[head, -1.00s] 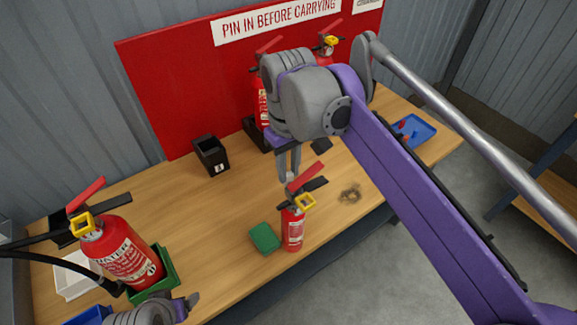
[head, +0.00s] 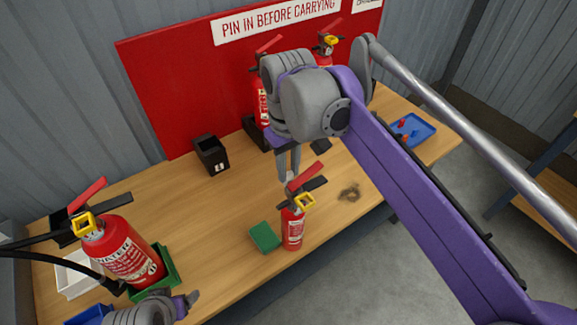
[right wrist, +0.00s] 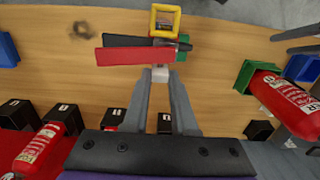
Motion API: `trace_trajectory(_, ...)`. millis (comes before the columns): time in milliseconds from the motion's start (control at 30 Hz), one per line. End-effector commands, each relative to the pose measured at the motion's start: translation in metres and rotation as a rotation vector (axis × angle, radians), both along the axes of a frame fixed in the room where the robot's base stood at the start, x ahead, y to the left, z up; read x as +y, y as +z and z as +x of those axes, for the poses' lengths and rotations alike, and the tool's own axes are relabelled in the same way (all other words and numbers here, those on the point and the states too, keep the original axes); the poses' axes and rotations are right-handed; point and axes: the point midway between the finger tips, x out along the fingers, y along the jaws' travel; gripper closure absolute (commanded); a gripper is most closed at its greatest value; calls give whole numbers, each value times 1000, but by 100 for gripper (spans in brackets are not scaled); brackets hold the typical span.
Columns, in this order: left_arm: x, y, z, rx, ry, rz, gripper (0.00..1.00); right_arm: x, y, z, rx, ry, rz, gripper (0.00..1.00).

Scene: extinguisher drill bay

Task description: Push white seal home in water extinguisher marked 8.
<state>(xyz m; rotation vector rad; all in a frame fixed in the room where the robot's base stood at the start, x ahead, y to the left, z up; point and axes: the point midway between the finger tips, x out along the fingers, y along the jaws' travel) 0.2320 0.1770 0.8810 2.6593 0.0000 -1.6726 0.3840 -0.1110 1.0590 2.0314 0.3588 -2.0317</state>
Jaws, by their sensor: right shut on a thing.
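A small red extinguisher (head: 292,228) stands upright near the table's front edge, with a yellow-framed part, a red lever and a black lever on top. I cannot read its number. My right gripper (head: 289,178) points down behind its head. In the right wrist view its fingers (right wrist: 160,78) are shut on a small white piece (right wrist: 160,74), the white seal, close against the extinguisher's levers (right wrist: 140,50). Whether the seal is seated is hidden. A larger red extinguisher (head: 128,258) leans in a green holder (head: 171,270) at left. My left gripper (head: 188,300) shows only partly at the bottom; its opening is unclear.
A green block (head: 264,237) lies just left of the small extinguisher. A black box (head: 211,155) stands behind. More extinguishers (head: 262,103) stand by the red board (head: 160,90). A blue tray (head: 424,134) with small pieces is at right. A dark ring-like mark (head: 349,193) lies nearby.

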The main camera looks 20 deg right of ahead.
Motion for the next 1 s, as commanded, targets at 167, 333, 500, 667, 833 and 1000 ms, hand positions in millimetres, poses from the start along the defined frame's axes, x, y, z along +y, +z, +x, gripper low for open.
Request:
trace_trajectory(167, 0, 2, 0, -1, 0, 0, 24, 0, 0, 0, 0, 0, 0, 100)
trace_trajectory(333, 0, 4, 1, -2, 0, 0, 24, 0, 0, 0, 0, 0, 0, 100)
trace_trajectory(500, 0, 4, 1, -1, 0, 0, 24, 0, 0, 0, 0, 0, 0, 100)
trace_trajectory(667, 0, 3, 1, -1, 0, 0, 24, 0, 0, 0, 0, 0, 0, 100)
trace_trajectory(833, 0, 4, 1, -2, 0, 0, 24, 0, 0, 0, 0, 0, 0, 100)
trace_trajectory(1000, 0, 7, 2, -3, 0, 0, 24, 0, 1, 0, 0, 0, 0, 100)
